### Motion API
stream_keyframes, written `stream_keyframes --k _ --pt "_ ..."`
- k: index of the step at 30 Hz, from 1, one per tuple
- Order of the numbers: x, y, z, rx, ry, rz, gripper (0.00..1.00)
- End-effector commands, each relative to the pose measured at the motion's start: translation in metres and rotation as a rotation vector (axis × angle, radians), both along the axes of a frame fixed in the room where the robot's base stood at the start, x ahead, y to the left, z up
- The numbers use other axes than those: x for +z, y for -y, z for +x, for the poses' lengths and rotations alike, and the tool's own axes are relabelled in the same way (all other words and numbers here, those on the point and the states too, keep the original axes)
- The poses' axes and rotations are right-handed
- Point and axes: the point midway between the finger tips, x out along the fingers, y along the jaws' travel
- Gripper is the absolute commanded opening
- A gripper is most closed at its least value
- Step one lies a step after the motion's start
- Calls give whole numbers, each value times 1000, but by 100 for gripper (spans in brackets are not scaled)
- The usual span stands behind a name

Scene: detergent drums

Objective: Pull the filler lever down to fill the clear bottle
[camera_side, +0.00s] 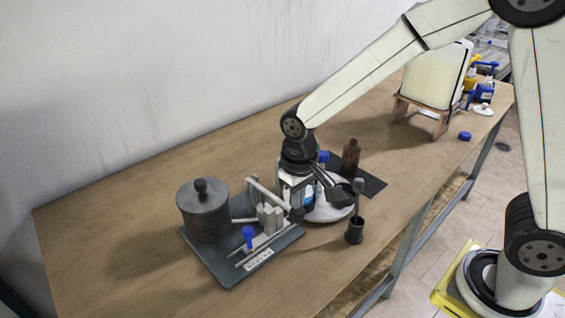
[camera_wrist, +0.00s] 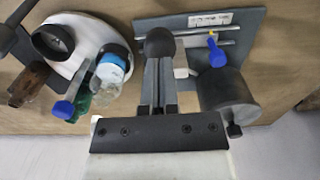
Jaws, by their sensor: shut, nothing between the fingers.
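The bench filler, a dark baseplate (camera_side: 228,277) with a grey drum (camera_side: 204,212), stands at centre left in the side view. A black ball knob (camera_side: 297,215), apparently the end of the filler lever, sits at its right. It also shows in the wrist view (camera_wrist: 160,42). My gripper (camera_side: 294,200) points down just above the knob, its fingers shut and empty. In the wrist view its fingers (camera_wrist: 160,72) reach toward the knob; I cannot tell if they touch.
A brown bottle (camera_side: 351,157) stands on a dark mat (camera_side: 372,186). A dark cup (camera_side: 354,232) with a handled tool is near the front edge. A cream tank (camera_side: 434,75) on a wooden stand is at back right. The bench's left side is clear.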

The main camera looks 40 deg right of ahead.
Motion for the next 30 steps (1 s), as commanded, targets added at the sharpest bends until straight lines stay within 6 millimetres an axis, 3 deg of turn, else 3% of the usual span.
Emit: stream_keyframes --k 30 --pt "32 0 3 0 1 0 0"
